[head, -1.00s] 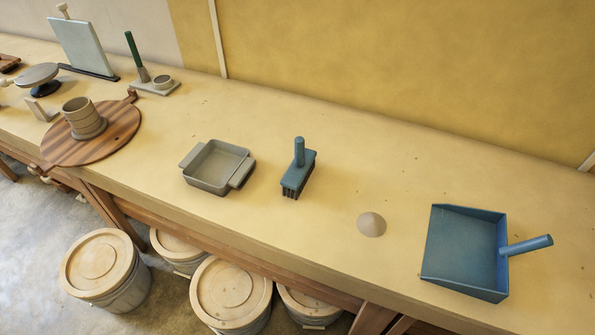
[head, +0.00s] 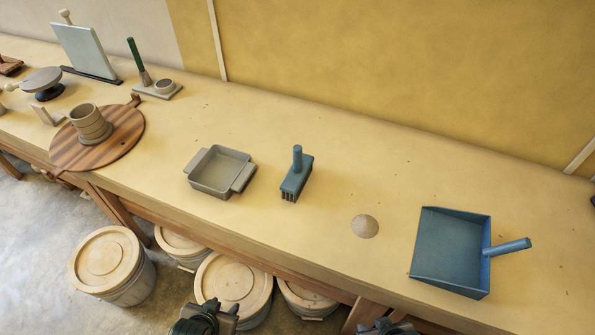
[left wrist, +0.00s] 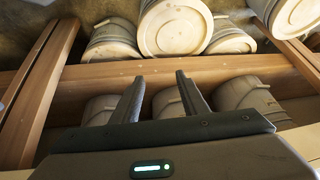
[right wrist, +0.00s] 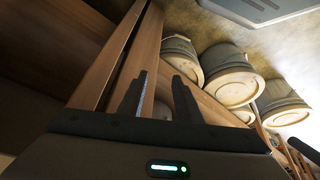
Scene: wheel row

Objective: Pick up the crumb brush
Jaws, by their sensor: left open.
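The crumb brush (head: 296,182) stands on the long bench in the head view, a blue block with dark bristles below and an upright handle. It is right of the grey square dish. My left gripper (left wrist: 158,76) is open and empty in the left wrist view, with its fingers apart facing the wooden bench frame and tubs. My right gripper (right wrist: 160,76) is also open and empty in the right wrist view. In the head view only dark parts of my arms show at the bottom edge, well short of the brush. Neither wrist view shows the brush.
On the bench (head: 330,240) are a grey dish (head: 213,178), a small crumb mound (head: 365,226) and a blue dustpan (head: 447,255). A round wooden board (head: 115,150) with a pot (head: 90,122) is left. Lidded tubs (head: 108,260) stand below. Bench around the brush is clear.

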